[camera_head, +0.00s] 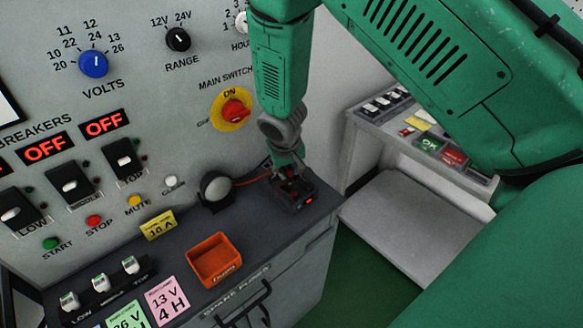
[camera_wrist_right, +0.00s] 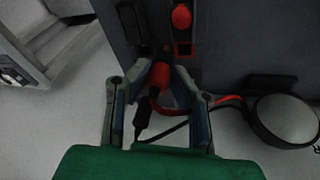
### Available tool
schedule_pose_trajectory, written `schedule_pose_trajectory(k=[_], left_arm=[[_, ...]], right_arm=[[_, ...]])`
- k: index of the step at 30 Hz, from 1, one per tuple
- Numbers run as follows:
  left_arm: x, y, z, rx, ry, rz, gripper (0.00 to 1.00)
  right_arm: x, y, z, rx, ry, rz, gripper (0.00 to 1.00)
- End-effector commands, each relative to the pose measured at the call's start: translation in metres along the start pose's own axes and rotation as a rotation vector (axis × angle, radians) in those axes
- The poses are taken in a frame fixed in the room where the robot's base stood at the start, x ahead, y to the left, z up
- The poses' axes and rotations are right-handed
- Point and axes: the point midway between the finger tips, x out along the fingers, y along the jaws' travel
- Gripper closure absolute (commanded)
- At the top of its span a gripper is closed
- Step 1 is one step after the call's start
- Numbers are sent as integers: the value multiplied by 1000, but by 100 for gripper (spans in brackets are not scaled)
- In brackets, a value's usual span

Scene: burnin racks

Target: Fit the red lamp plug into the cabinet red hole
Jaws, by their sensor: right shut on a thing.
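My right gripper (camera_head: 287,163) reaches down to the dark socket box (camera_head: 296,196) at the right end of the cabinet top. In the right wrist view its two fingers (camera_wrist_right: 161,78) are shut on the red lamp plug (camera_wrist_right: 158,76). The plug's front end points at the dark box face, close to it; I cannot tell whether it touches. A red-outlined area (camera_wrist_right: 184,49) lies just beyond and right of the plug, with a round red part (camera_wrist_right: 182,17) above it. A red cable (camera_wrist_right: 228,99) and a black lead hang near the fingers. My left gripper is not in view.
A round dark lamp (camera_head: 216,186) stands left of the box. An orange tray (camera_head: 214,260) sits on the cabinet top. The upright panel (camera_head: 160,75) with knobs and breakers rises behind. A grey side bench (camera_head: 410,215) stands to the right, past a gap of green floor.

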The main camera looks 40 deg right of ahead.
Motion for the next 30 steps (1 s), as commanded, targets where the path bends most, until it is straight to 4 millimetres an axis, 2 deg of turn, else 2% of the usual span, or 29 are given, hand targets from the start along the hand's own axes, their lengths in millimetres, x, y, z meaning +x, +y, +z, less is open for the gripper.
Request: schedule_pose_trajectory(k=[12, 22, 30], left_arm=[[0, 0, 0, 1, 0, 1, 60], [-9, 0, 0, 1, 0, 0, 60], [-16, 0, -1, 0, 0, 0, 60]], right_arm=[[4, 8, -2, 6, 0, -10, 100], [-10, 2, -4, 2, 3, -2, 100], [-16, 7, -6, 5, 2, -6, 100]])
